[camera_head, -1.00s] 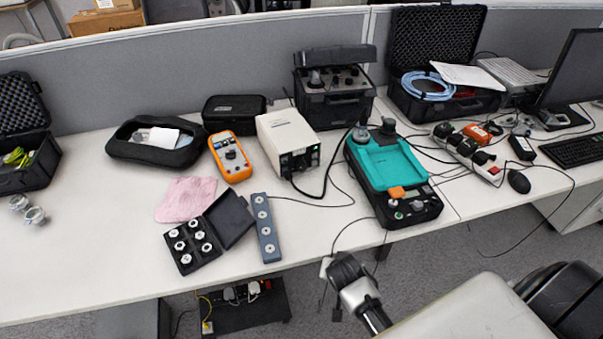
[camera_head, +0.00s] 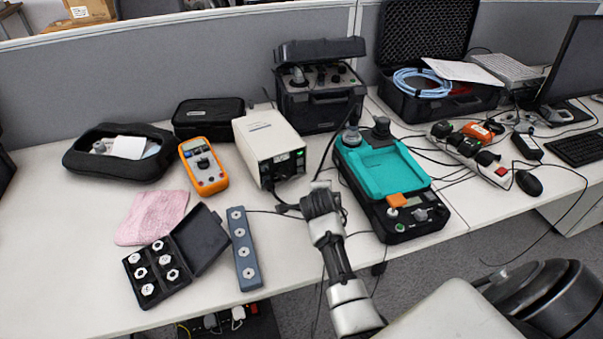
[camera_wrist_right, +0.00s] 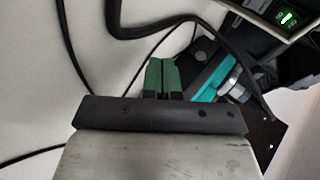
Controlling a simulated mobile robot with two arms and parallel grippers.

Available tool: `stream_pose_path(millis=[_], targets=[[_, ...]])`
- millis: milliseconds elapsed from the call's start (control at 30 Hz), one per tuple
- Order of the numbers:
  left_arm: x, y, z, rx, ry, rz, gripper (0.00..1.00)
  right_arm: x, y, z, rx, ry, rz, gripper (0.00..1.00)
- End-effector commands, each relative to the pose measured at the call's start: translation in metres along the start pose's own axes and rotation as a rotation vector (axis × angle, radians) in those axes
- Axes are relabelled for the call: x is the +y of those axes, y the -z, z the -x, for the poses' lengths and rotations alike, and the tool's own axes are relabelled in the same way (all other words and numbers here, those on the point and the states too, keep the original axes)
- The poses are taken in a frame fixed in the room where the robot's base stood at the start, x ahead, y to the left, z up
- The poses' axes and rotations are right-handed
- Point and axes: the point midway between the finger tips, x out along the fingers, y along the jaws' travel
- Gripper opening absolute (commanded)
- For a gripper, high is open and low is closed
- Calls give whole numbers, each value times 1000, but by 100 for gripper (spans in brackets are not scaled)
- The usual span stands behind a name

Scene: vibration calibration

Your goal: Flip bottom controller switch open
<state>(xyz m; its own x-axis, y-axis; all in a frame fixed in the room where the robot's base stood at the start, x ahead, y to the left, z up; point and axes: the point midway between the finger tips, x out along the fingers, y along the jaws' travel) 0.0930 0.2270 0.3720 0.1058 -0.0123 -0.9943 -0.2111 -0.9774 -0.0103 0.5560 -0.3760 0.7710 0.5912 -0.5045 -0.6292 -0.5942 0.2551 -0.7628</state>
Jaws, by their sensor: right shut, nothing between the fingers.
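The controller looks to be the white box (camera_head: 266,138) at the middle of the table, with a dark front panel and small green-lit parts (camera_head: 299,157). In the right wrist view, its panel corner shows at top right with a lit green switch (camera_wrist_right: 289,17); the switch's position is unclear. My right gripper (camera_head: 320,185) is over the table, in front of and right of the white box, apart from it. In the wrist view its green fingertips (camera_wrist_right: 162,66) are together and empty, pointing left of the panel. My left gripper is out of view.
A teal and black calibrator (camera_head: 385,170) stands right of my gripper. Black cables (camera_wrist_right: 115,20) run close around the fingers. A blue-grey strip (camera_head: 243,248), an open black case of metal adapters (camera_head: 199,245) and an orange multimeter (camera_head: 203,166) lie to the left.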

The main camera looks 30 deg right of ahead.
Motion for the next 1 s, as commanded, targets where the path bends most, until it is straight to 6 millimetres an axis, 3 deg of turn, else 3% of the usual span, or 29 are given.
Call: stream_pose_path(millis=[300,467,1000], targets=[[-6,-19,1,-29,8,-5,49,0,0,-1,0,1,-8,0],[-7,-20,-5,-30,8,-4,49,-1,-4,-6,-1,1,-7,0],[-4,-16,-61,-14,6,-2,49,-34,-38,-55,-1,1,-9,0]])
